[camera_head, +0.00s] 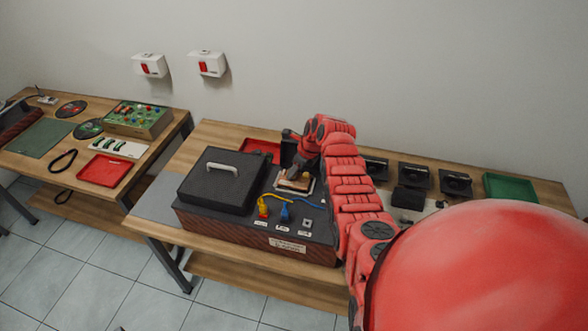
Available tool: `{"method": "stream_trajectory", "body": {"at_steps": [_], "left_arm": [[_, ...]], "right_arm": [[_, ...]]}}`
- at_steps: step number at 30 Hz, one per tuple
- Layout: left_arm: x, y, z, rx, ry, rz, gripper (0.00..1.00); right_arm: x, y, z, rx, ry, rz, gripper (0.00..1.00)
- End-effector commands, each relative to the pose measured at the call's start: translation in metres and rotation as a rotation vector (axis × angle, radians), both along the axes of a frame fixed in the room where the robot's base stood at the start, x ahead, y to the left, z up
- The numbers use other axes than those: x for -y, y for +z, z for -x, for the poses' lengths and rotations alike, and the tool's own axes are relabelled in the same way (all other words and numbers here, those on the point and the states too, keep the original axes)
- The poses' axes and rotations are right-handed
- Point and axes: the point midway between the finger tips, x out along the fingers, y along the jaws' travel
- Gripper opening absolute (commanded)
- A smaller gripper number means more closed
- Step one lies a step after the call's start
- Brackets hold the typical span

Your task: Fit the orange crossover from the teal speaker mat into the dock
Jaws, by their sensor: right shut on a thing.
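My right arm reaches in from the lower right to the dark hi-fi unit (310,227) on the middle table. My right gripper (292,173) points down at the dock (311,186), a pale-framed recess in the unit's top. It is shut on a small orange-brown piece, which looks like the orange crossover (294,183). The piece is at the recess; I cannot tell whether it is seated or just above it. The fingers and arm partly hide it. I cannot make out a teal speaker mat clearly. My left gripper is not in view.
A black lid (222,181) with a pale handle covers the unit's left part. Yellow and blue plugs with cables stand near its front. Black speakers (413,177) and a green tray (510,188) are on the right, a red tray (260,147) behind. A second table (140,172) stands left.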

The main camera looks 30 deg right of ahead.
Motion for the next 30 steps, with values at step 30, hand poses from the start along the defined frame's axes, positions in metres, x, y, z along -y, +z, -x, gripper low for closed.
{"method": "stream_trajectory", "body": {"at_steps": [30], "left_arm": [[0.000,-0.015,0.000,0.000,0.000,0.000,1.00]], "right_arm": [[0.000,-0.033,0.000,0.000,0.000,0.001,0.00]]}}
